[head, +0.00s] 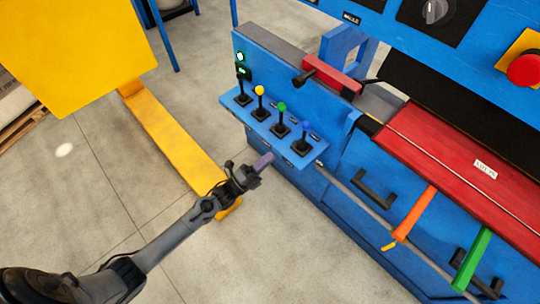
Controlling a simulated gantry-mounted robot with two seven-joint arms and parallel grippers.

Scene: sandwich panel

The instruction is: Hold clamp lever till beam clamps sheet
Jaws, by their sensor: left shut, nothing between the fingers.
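A blue shelf (258,122) on the machine carries a row of joystick levers: a black one (243,72), a yellow-knobbed one (259,91), a green-knobbed one (282,107) and a blue-knobbed one (305,125). The labels are too small to read, so I cannot tell which is the clamp lever. My left gripper (265,160) is shut and empty, by the shelf's front edge, apart from the levers. A long red surface (450,155) with a white label runs along the machine; I cannot tell whether it is beam or sheet. My right gripper is out of view.
Orange (415,213) and green (472,259) handles and black pull handles (374,188) stick out from the machine front. A red stop button (525,69) is at upper right. A yellow structure (80,55) stands at left. Bare floor lies below the shelf.

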